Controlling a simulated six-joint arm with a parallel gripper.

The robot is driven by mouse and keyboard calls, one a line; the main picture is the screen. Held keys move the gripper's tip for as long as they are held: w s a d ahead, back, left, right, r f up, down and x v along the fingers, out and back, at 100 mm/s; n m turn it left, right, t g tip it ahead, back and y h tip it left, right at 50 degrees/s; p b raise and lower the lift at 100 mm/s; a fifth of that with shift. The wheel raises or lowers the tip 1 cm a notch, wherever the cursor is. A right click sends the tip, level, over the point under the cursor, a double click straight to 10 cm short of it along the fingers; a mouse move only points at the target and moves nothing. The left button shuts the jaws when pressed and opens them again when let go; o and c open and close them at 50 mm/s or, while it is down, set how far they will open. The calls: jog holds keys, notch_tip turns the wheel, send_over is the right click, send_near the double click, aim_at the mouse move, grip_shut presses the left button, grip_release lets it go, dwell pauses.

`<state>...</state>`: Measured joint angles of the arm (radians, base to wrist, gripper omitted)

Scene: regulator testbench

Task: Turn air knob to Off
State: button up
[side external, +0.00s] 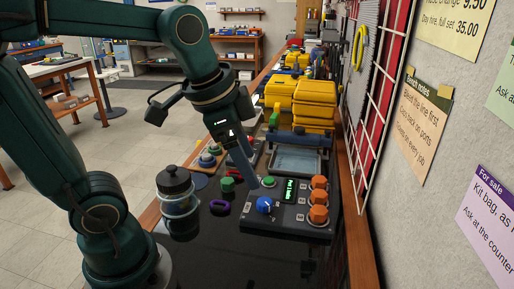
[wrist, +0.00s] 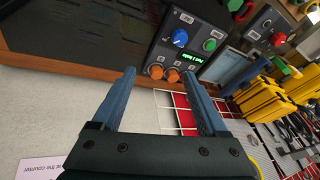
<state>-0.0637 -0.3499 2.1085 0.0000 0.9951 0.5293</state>
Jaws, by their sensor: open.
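A dark control panel (side external: 286,218) lies on the bench. It carries a blue knob (side external: 264,204) with a white pointer mark, a green knob (side external: 269,182), a lit display (side external: 290,190) and three orange knobs (side external: 319,197) down the right side. The blue knob (wrist: 180,38) and orange knobs (wrist: 173,75) also show in the wrist view. The labels are too small to read, so I cannot tell which knob is marked air. My gripper (side external: 252,182) is open and empty above the panel's far left part. In the wrist view its two blue fingers (wrist: 160,74) are apart, with the orange knobs between their tips.
A dark-capped jar (side external: 178,190) stands left of the panel, with small green (side external: 228,185) and purple (side external: 220,207) parts between. Behind the panel are a tray (side external: 295,160) and yellow cases (side external: 314,105). A wire grid (side external: 372,90) and wall bound the right side.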

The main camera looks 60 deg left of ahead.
jog(key=w+a+f+m+g, duration=0.2)
jog(key=w+a+f+g, duration=0.1)
jog(key=w+f, duration=0.3)
jog(key=g, duration=0.1)
send_over(265, 201)
notch_tip(265, 201, down, 4)
jog(key=shift+r+n, duration=0.1)
jog(key=shift+n, duration=0.2)
jog(key=shift+f, duration=2.7)
grip_shut()
